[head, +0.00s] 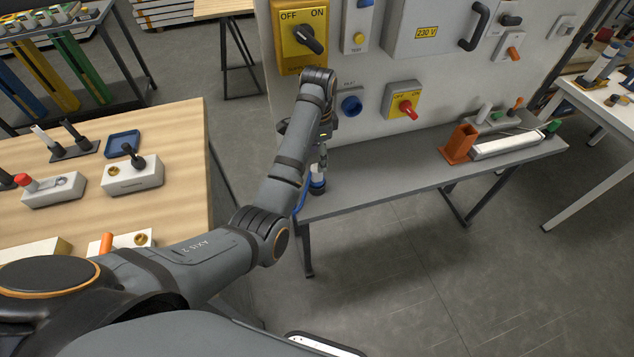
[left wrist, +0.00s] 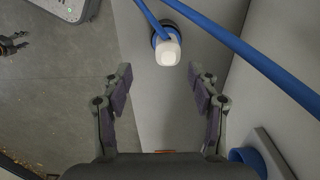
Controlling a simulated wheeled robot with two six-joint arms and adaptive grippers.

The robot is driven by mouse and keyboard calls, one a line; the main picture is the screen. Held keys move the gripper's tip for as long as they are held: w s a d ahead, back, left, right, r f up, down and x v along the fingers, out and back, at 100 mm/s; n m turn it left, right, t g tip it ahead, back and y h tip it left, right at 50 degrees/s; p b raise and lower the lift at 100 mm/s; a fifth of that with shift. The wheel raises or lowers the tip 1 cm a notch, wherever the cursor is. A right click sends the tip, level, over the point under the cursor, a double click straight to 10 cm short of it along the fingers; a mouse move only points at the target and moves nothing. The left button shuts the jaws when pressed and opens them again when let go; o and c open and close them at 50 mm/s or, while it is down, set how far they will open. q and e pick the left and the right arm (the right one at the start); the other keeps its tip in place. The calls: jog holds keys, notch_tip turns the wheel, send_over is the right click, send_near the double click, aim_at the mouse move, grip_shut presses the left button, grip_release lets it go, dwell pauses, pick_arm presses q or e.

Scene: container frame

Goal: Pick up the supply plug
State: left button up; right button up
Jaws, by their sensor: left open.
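The supply plug (head: 317,184) is blue and white with a dark base and stands at the left end of the grey bench below the panel. The left wrist view shows its white end (left wrist: 168,50) and blue body from above, with a blue cable beside it. My left gripper (head: 322,152) is above the plug, pointing down, and partly hidden by its own arm in the head view. In the left wrist view its fingers (left wrist: 160,76) are spread wide and empty, with the plug beyond the tips, between their lines. My right gripper is not in view.
The grey panel (head: 440,75) rises behind the bench, with a blue round inlet (head: 351,105) and switches. An orange holder (head: 460,144) and a white duct (head: 506,144) lie on the bench (head: 400,165); its middle is clear. A wooden table (head: 185,165) stands at left.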

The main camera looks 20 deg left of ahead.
aim_at(317, 177)
pick_arm(q)
jog(key=f, duration=0.2)
jog(key=shift+w+f+b, duration=0.3)
jog(key=shift+b, duration=0.1)
jog(key=shift+a+f, duration=0.2)
jog(key=shift+f, duration=0.35)
jog(key=f, duration=0.2)
jog(key=f+p, duration=0.1)
jog(key=shift+w+a+f, duration=0.15)
jog(key=shift+w+f, duration=0.05)
jog(key=shift+w, duration=0.05)
jog(key=shift+f, duration=0.15)
jog(key=c, duration=0.5)
grip_shut()
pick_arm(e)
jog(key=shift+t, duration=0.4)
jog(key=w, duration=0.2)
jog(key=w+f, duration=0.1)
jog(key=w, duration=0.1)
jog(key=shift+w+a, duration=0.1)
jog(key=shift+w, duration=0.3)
